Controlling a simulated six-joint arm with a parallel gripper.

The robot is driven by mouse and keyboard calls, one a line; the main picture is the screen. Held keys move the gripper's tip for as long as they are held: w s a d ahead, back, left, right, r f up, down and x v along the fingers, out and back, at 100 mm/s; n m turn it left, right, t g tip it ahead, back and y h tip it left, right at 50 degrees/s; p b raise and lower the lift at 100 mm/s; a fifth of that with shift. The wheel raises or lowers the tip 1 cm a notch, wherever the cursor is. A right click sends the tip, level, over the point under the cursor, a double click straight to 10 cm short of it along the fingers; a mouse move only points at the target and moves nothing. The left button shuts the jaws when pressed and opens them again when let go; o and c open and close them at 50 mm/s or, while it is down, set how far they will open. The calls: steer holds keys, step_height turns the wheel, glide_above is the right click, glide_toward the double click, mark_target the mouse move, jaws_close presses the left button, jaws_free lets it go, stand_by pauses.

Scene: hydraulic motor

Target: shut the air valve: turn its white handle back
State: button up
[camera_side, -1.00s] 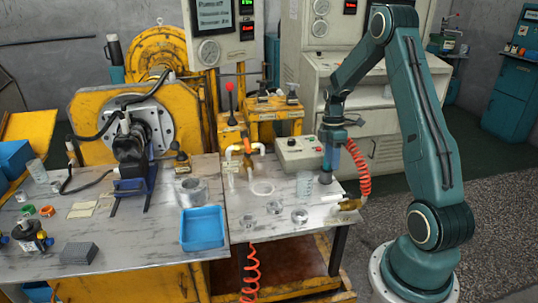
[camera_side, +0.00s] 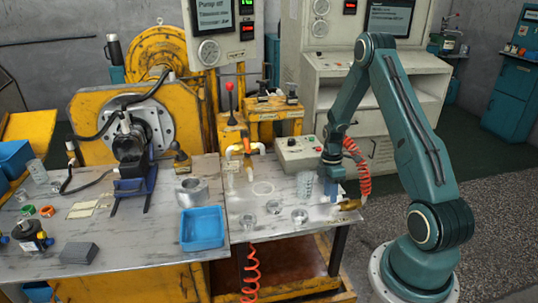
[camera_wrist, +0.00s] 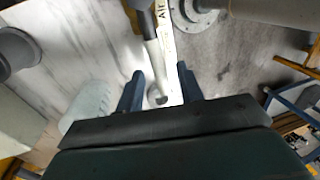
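The air valve has a brass body (camera_side: 348,205) at the right front edge of the metal table in the side view. Its white handle (camera_wrist: 155,55) shows in the wrist view beside a pale strip marked "AIR" (camera_wrist: 168,45). My gripper (camera_wrist: 160,82) is open, with one dark blue finger on each side of the handle's end. The gap on both sides is visible; I cannot tell whether a finger touches it. In the side view my gripper (camera_side: 337,190) is low over the valve and hides most of the handle.
A grey control box (camera_side: 299,153) is behind. A red coiled hose (camera_side: 359,168) hangs close at the right. A blue tray (camera_side: 202,228) is farther left.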

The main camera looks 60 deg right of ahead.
jaws_close()
steer(key=shift+d, duration=0.1)
stand_by(0.4)
steer(key=d+m+t, duration=0.3)
steer(key=d+m, duration=0.8)
steer(key=m, duration=0.7)
steer(key=shift+s+d, duration=0.2)
steer(key=shift+s, duration=0.25)
jaws_free()
